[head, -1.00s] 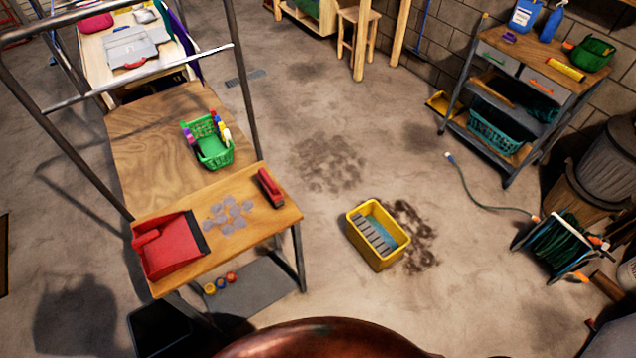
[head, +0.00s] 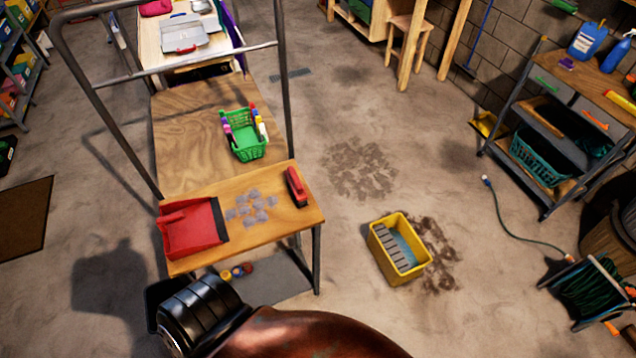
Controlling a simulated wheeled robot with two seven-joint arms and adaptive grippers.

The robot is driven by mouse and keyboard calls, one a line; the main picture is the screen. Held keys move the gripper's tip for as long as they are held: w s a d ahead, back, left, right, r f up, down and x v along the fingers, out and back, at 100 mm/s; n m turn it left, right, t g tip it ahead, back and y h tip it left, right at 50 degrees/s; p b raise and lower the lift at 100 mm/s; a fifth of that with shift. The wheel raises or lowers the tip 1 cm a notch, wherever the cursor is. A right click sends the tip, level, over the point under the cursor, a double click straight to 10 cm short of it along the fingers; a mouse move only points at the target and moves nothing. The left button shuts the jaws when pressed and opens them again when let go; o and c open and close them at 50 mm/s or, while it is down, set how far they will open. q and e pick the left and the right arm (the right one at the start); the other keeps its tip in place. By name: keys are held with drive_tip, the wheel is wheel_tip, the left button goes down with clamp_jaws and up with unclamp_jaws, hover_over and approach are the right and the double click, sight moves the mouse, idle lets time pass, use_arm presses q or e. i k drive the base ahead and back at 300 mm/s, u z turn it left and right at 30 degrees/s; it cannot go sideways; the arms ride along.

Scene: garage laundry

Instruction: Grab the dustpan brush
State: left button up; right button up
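The dustpan brush (head: 297,187) is red with a dark bristle side. It lies near the right end of the wooden bench shelf (head: 275,229). The red dustpan (head: 190,229) lies at the left end of the same shelf, with a dark lip facing right. Several pale grey flakes (head: 250,206) lie between dustpan and brush. Part of my own arm, black and copper-brown, shows at the bottom, below the shelf's front edge. No gripper fingers are visible, so neither gripper can be seen.
A green basket with bottles (head: 250,147) stands on the wooden tabletop behind the shelf. A metal frame post rises beside it. A yellow mop bucket (head: 400,250) stands on the floor to the right, near dark stains. The floor between bench and bucket is clear.

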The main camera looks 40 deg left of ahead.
sight(299, 192)
drive_tip(key=i, duration=0.35)
drive_tip(key=u, duration=2.6)
